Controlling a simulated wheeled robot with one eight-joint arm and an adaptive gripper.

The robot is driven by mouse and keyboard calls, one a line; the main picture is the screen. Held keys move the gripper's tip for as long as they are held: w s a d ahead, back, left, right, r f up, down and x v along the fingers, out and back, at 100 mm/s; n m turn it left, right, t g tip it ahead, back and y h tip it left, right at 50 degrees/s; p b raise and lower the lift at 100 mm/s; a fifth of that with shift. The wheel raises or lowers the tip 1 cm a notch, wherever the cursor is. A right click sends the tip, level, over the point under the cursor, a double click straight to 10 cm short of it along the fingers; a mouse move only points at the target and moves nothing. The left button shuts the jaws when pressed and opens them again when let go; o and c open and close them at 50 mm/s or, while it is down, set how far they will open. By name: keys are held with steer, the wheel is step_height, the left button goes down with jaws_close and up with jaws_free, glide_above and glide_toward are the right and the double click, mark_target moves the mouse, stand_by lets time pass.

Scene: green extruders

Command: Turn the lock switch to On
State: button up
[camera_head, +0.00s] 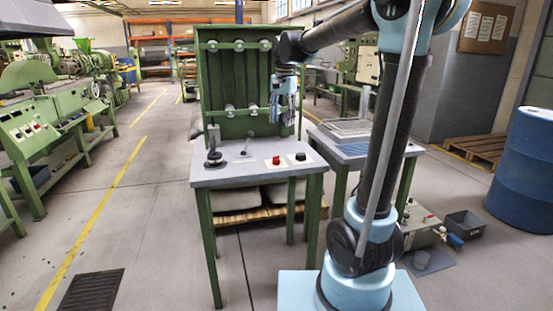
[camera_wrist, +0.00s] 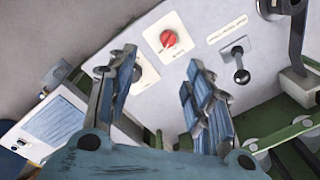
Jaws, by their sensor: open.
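A red rotary switch (camera_head: 276,160) on a white plate sits on the grey table top, with a black rotary switch (camera_head: 300,157) to its right. I cannot read which one is the lock switch. In the wrist view the red switch (camera_wrist: 168,39) lies beyond the fingertips; the black switch (camera_wrist: 136,73) is partly hidden by the left finger. My gripper (camera_head: 284,112) hangs above the back of the table, apart from both switches. In the wrist view my gripper (camera_wrist: 160,62) is open, with nothing between its blue-padded fingers.
The grey table (camera_head: 225,177) also carries a small lever (camera_head: 247,142) and a larger black handle (camera_head: 214,150) on the left. A green panel frame (camera_head: 208,80) with rollers stands behind it. A second table (camera_head: 355,150) is to the right. A blue barrel (camera_head: 525,170) stands far right.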

steer(key=w+a, duration=0.1)
steer(key=a, duration=0.1)
glide_toward(276, 160)
steer(key=f, duration=0.3)
steer(key=w+f, duration=0.1)
steer(key=f, duration=0.5)
steer(key=shift+w, duration=0.3)
steer(key=shift+r, duration=0.1)
steer(key=c, duration=1.1)
